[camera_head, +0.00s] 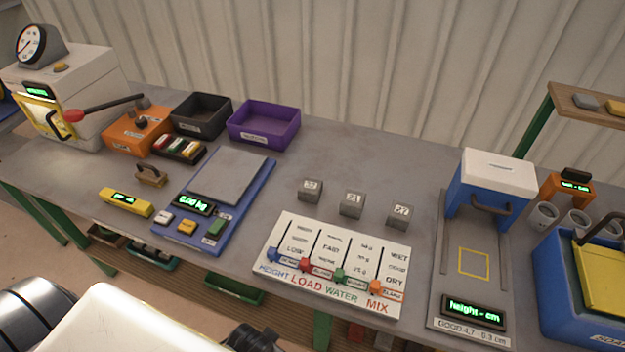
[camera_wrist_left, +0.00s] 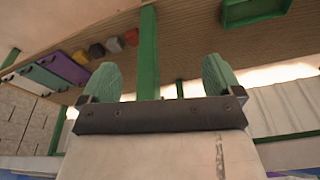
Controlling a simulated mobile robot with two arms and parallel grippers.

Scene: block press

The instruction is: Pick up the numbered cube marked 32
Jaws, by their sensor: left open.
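The cube that appears to be marked 32 (camera_head: 310,190) is small and grey and sits on the grey table, leftmost of three similar cubes. The middle cube (camera_head: 351,205) seems to read 21 and the right cube (camera_head: 400,216) seems to read 27. The digits are small. My left gripper (camera_wrist_left: 160,80) is open and empty in the left wrist view, its green-padded fingers wide apart. The cubes do not show in that view. In the head view my arm is at the lower left, below the table's front edge, away from the cubes. My right gripper is not in view.
A slider board (camera_head: 340,245) lies just in front of the cubes. A blue scale (camera_head: 240,228) stands left of them, and a height gauge (camera_head: 440,265) right. A purple bin (camera_head: 264,124) is at the back. The table behind the cubes is clear.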

